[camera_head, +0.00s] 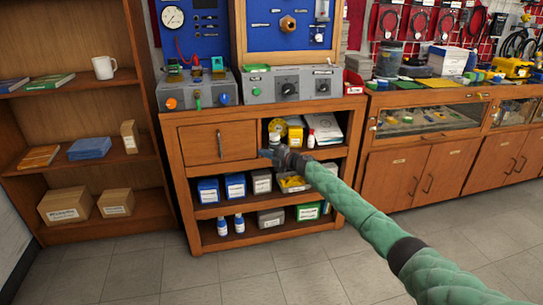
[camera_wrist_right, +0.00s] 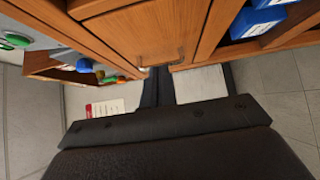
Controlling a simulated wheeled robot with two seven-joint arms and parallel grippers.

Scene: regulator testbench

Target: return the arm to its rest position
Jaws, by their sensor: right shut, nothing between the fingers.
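My right arm, in a green quilted sleeve, reaches in from the lower right of the head view. Its dark right gripper (camera_head: 268,154) is in front of the wooden bench, just right of the drawer front (camera_head: 205,145), which looks closed. In the right wrist view the dark fingers (camera_wrist_right: 158,82) are together and empty. They point toward a wooden front with a small handle (camera_wrist_right: 160,65); whether they touch it I cannot tell. My left gripper is not in view.
The bench shelves (camera_head: 290,168) hold blue boxes, bottles and a yellow item close around my gripper. Grey test consoles (camera_head: 290,84) stand on top. A bookshelf (camera_head: 75,165) is at left, a long cabinet (camera_head: 425,168) at right. The tiled floor (camera_head: 190,275) in front is clear.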

